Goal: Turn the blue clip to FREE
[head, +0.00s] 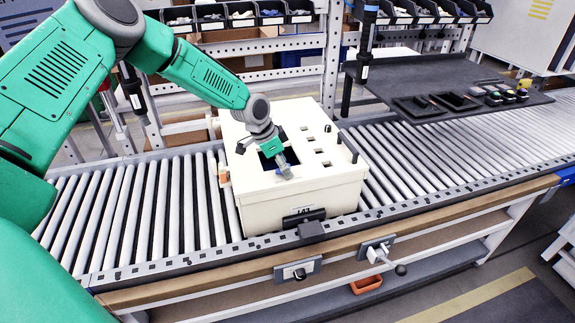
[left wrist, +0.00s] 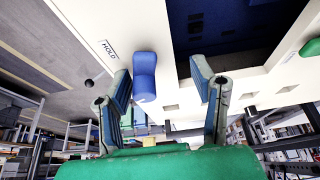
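The blue clip (left wrist: 145,76) shows in the left wrist view as a rounded blue block on the cream box's face, close to the printed word HOLD (left wrist: 109,48). My left gripper (left wrist: 162,76) is open, with its two fingers apart. The clip appears between them, nearer the left-hand finger; I cannot tell whether they touch. In the head view my left gripper (head: 286,168) is over the top of the cream box (head: 330,195), beside its dark blue opening (head: 266,162). I cannot make out the clip there. My right gripper is not in view.
The box stands on a roller conveyor (head: 125,215) with free rollers on both sides. Short dark posts rise from its top. A dark tray shelf (head: 435,85) with small parts is at the back right. A green part (left wrist: 311,47) shows at the wrist view's right edge.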

